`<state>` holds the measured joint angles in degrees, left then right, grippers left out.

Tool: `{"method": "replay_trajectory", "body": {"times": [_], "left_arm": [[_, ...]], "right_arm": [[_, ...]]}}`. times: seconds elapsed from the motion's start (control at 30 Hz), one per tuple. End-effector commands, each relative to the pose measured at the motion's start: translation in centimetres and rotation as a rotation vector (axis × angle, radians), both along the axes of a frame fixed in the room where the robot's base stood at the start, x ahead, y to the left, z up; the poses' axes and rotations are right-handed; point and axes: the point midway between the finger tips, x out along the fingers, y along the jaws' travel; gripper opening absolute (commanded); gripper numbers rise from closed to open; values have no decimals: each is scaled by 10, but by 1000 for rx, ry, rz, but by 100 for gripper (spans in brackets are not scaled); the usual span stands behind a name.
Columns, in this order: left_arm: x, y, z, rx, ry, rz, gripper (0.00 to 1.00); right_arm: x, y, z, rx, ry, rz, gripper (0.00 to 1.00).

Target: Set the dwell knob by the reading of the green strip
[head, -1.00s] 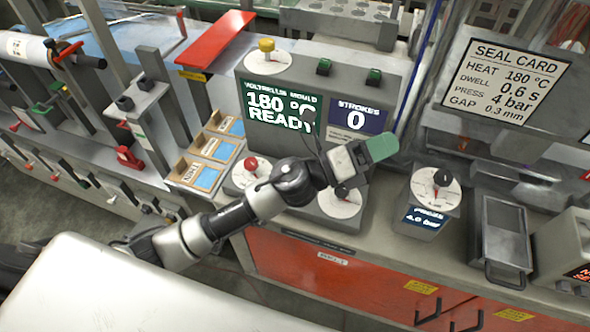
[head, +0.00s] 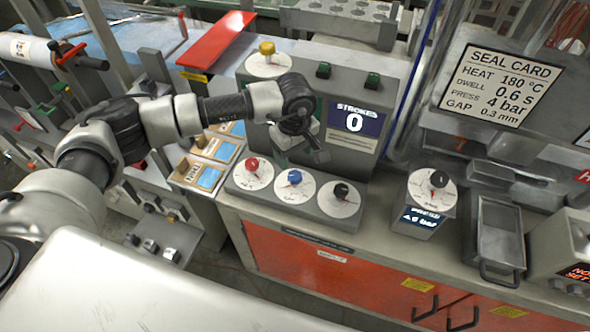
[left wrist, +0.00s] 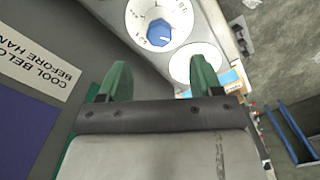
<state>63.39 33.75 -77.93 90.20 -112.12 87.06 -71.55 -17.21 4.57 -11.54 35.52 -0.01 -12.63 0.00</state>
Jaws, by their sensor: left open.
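Three knobs on white dials stand in a row on the console's front ledge: red (head: 252,164), blue (head: 294,177) and black (head: 342,190). Their lettering is too small to read, so I cannot tell which is dwell. My left gripper (head: 297,152) is above and behind the blue knob, in front of the console, apart from the knobs. In the left wrist view, its green fingers (left wrist: 160,78) are spread and empty, with the blue knob (left wrist: 159,33) beyond them. The seal card (head: 502,84) reads dwell 0.6 s. I cannot identify a green strip. My right gripper is out of view.
The strokes display (head: 355,119) reads 0. A yellow knob (head: 267,48) tops the console. A separate box with a black knob (head: 438,180) stands right of the ledge, beside a metal tray (head: 499,238). A red plate (head: 217,42) and compartmented trays (head: 209,165) lie left.

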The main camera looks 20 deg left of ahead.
Motion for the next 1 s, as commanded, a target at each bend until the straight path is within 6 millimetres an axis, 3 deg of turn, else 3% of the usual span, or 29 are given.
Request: {"method": "replay_trajectory", "body": {"times": [0.2, 0.4, 0.8, 0.87, 1.0], "left_arm": [[-1, -1, -41, -2, 6, 2, 65], [-1, -1, -69, -4, 3, 2, 65], [0, -1, -80, -4, 1, 1, 65], [0, -1, -80, -4, 1, 1, 59], [0, -1, -80, -4, 1, 1, 37]], "right_arm": [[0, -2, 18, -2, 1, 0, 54], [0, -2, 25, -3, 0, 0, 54], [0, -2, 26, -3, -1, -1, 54], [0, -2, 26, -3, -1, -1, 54], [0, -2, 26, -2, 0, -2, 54]]}}
